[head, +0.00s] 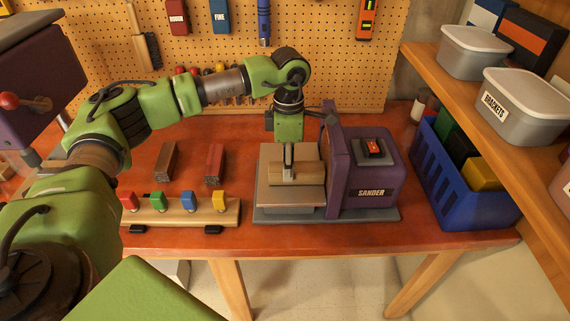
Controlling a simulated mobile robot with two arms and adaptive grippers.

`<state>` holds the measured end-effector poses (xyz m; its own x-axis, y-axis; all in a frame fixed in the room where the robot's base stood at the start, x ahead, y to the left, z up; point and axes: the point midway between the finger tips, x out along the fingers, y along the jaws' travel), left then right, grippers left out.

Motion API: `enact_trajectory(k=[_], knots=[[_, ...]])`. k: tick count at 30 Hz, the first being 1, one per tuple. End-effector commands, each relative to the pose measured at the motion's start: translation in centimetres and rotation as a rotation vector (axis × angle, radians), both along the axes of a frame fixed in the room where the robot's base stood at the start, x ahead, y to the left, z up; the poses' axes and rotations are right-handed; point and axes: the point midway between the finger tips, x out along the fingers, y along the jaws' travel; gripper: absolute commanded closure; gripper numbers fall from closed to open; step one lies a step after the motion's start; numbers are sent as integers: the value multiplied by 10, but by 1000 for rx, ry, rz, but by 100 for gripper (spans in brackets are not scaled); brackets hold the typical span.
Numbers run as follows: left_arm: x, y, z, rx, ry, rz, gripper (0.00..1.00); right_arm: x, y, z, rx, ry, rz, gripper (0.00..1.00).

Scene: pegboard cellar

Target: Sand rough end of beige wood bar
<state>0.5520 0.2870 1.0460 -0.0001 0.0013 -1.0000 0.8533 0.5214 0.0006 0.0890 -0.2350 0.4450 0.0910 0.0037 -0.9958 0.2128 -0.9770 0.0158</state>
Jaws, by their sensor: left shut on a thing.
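My left gripper (289,172) points down from above and is shut on the middle of the bar. The bar's right end points at the upright purple plate of the sander and is close to it. I cannot tell whether they touch. The sanding face is turned away from view, and so is the surface of that end. My right gripper is not in view.
A dark brown bar (166,161) and a reddish bar (214,165) lie left of the sander. A wooden rack (180,209) with coloured blocks is in front of them. A blue basket (462,195) stands at the right, beside a shelf (497,114) with boxes.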

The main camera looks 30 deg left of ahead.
Motion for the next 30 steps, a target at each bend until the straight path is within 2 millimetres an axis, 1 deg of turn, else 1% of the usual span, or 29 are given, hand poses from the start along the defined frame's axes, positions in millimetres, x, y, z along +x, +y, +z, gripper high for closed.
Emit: enact_trajectory(k=[9, 30], knots=[[4, -6, 1, 0, -1, 0, 100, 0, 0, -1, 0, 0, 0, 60], [-1, -14, 0, -4, -3, -3, 100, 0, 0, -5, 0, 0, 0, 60]])
